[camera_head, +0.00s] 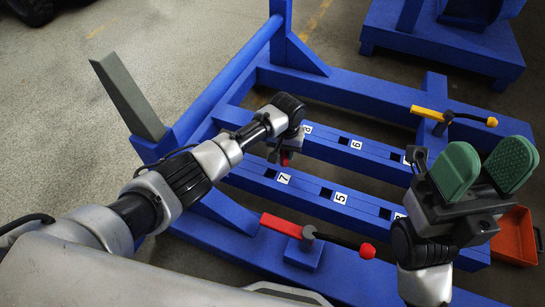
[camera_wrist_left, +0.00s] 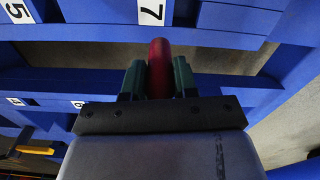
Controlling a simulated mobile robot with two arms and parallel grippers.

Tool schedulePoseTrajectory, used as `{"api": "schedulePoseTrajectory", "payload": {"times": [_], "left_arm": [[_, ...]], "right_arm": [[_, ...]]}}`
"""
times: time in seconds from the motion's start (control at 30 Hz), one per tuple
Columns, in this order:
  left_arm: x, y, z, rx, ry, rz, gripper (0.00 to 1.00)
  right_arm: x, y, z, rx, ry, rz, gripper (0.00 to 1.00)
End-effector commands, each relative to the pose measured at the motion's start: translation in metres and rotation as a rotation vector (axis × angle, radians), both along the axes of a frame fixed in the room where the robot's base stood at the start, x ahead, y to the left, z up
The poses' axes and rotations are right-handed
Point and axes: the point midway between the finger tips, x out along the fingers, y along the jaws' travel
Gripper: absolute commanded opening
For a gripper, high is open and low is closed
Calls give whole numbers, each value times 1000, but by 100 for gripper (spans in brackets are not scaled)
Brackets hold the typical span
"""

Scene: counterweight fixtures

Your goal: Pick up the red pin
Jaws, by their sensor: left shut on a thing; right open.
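The red pin (camera_wrist_left: 160,58) stands out between the two green finger pads of my left gripper (camera_wrist_left: 158,80) in the left wrist view. The gripper is shut on it. In the head view my left gripper (camera_head: 287,150) is over the blue frame near the labels 7 and 8, and only a small red part of the pin (camera_head: 285,159) shows below it. I cannot tell whether the pin's end is clear of the frame. My right gripper (camera_head: 483,172) is open and empty at the right, with its green pads apart.
The blue frame (camera_head: 325,152) has numbered rails with square holes. A lever with a red handle (camera_head: 281,225) is at the front and one with a yellow handle (camera_head: 428,113) at the back right. An orange-red tray (camera_head: 514,240) lies right. A grey slanted post (camera_head: 127,95) stands left.

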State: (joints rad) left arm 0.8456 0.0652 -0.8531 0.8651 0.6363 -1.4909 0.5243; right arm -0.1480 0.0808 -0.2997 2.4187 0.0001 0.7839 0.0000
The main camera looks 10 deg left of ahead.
Motion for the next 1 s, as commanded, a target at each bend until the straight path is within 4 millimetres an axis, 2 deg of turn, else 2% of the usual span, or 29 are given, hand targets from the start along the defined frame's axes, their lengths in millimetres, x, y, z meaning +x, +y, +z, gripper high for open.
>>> {"api": "schedulePoseTrajectory", "payload": {"times": [0.03,0.13,0.37,0.63,1.0], "left_arm": [[6,-10,10,-2,-3,-1,0],[15,-24,19,-1,-1,-1,0],[30,-46,33,0,-2,0,0],[38,-58,42,-1,-2,0,0],[40,-61,44,0,-1,0,0]], "right_arm": [[-1,0,0,0,7,1,54],[-1,0,-1,1,14,1,54],[-2,0,-4,1,14,1,54],[0,0,-1,-1,2,1,54],[1,0,1,1,-2,0,54]]}}
